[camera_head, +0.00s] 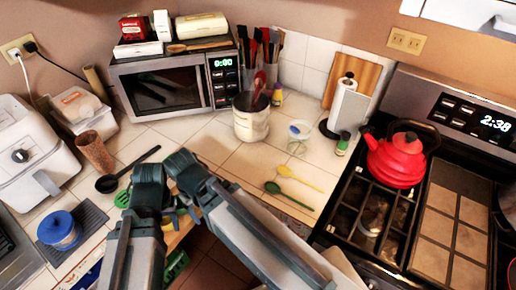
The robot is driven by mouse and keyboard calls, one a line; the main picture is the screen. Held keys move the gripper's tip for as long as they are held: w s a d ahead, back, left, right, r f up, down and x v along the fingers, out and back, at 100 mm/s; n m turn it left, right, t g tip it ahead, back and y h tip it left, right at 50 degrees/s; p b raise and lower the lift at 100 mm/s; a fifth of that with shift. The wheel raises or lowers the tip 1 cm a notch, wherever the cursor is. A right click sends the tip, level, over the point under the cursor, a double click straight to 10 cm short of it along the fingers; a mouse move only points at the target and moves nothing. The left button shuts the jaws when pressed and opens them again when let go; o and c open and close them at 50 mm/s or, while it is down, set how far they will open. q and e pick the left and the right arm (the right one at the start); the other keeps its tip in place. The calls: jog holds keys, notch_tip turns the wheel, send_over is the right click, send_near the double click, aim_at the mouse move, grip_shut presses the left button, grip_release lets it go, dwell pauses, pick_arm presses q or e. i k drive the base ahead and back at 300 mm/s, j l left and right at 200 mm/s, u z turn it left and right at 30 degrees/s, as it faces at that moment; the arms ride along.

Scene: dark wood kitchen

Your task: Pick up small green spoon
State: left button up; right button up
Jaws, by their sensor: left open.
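The small green spoon (289,196) lies flat on the tiled counter right of centre, its bowl to the upper left and its handle toward the lower right. A yellow spoon (300,179) lies just above it, apart and nearly parallel. My left gripper (150,172) is in the lower left middle, well left of the spoon, open and with nothing seen in it. My right arm's dark end (188,172) is beside it, also left of the spoon; its jaws cannot be made out. Neither touches the spoon.
A utensil pot (251,120) and a glass jar (299,138) stand behind the spoons. The stove with a red kettle (396,160) is to the right. A black ladle (108,184) and a green slotted utensil (122,199) lie left of my grippers. Bare tile lies around the spoons.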

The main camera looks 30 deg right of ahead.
aim_at(273, 188)
jog(key=z, duration=1.3)
jog(key=k+j+z, duration=0.15)
jog(key=k+j, duration=0.15)
